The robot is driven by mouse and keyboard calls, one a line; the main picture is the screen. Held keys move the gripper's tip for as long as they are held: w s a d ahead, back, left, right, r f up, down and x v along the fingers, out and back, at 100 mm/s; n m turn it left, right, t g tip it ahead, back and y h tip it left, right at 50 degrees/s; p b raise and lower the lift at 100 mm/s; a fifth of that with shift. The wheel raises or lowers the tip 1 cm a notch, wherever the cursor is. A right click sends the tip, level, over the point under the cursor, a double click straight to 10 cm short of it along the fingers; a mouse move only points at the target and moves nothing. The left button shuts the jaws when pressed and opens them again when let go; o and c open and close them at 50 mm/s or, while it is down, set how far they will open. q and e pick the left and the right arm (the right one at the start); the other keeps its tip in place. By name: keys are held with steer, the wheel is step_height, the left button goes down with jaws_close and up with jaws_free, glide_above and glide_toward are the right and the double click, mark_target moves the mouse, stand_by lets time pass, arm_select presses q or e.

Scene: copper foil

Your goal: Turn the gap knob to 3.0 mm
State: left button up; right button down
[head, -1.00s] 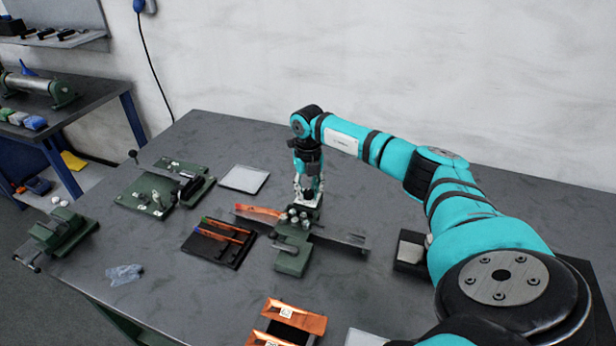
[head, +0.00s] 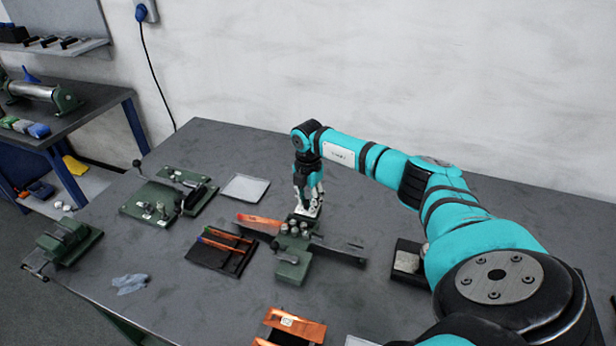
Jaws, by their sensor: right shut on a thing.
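A small green device (head: 294,258) with several pale round rollers or knobs stands in the middle of the table, with long flat metal guides running out to both sides. An orange copper strip (head: 262,224) lies on its left guide. My right gripper (head: 307,208) points down at the back of this device and is shut on a part there, at the place where the gap knob would be; the fingers hide it. The knob's scale is too small to read. My left gripper is not in view.
A green lever device (head: 166,200) and a white plate (head: 245,188) stand to the left. A dark tray (head: 217,256) with coloured-end strips lies close by. Copper pieces (head: 290,326) lie at the front, a crumpled cloth (head: 130,283) front left, a dark box (head: 408,258) at right.

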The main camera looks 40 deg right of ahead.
steer(key=shift+w+d+r+m+p, duration=0.15)
steer(key=shift+m+p, duration=0.25)
steer(key=shift+m, duration=0.7)
steer(key=c, duration=1.2)
jaws_free()
steer(key=shift+c, duration=0.2)
steer(key=shift+o, duration=0.9)
steer(key=shift+r, duration=0.2)
step_height(320, 180, up, 12)
steer(key=shift+f, duration=0.25)
